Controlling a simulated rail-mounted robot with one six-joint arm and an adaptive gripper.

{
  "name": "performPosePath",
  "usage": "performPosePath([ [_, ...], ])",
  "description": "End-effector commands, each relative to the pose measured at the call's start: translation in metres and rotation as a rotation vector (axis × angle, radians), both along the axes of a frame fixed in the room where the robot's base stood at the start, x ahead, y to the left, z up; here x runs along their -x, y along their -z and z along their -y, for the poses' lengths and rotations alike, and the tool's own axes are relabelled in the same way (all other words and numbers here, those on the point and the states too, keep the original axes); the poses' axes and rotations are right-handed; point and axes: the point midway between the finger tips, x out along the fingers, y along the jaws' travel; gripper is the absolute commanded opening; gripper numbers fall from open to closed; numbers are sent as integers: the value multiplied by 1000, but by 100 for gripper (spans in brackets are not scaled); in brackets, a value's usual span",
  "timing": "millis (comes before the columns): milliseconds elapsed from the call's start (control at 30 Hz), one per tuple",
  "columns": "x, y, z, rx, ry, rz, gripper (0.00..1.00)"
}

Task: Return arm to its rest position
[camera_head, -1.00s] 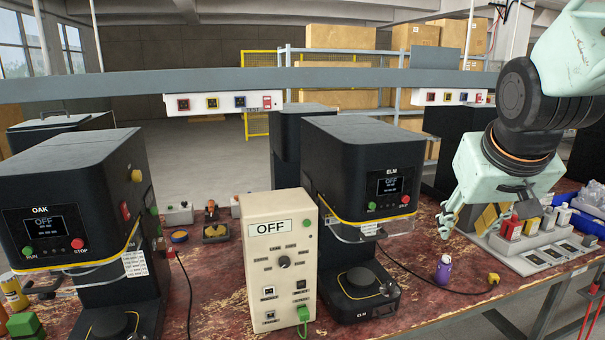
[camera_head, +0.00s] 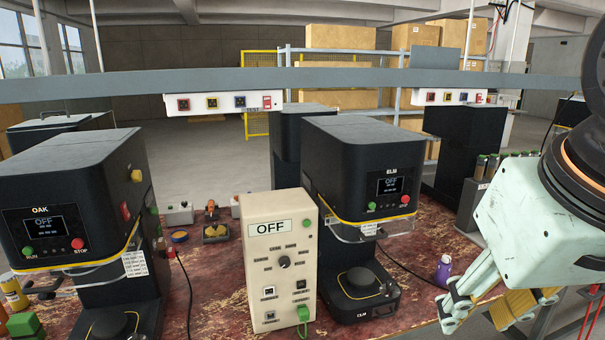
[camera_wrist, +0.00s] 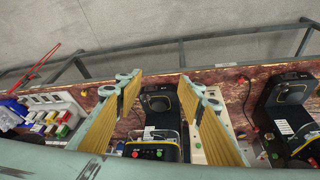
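My gripper (camera_head: 488,308) is at the lower right of the head view, in front of the table's right part. Its pale green fingers with yellow pads point down and to the left. In the wrist view my gripper (camera_wrist: 160,84) has its two fingers spread wide apart. No held object shows between them; only the bench and a black machine show beyond the gap. Most of my arm is cut off by the right edge of the head view.
The ELM machine (camera_head: 345,165) and OAK machine (camera_head: 70,190) stand on the red worn table (camera_head: 215,275). A cream control box (camera_head: 265,240) reading OFF stands between them. A purple bottle (camera_head: 444,270) stands left of my gripper. A grey rail (camera_head: 350,80) crosses above.

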Motion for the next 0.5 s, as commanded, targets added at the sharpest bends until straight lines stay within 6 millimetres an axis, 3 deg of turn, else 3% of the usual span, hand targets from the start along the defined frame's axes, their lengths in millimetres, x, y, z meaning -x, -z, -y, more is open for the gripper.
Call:
performPosePath([
  [200, 43, 5, -14, -18, -23, -34, 35],
  [500, 65, 10, -20, -27, -33, -54, 35],
])
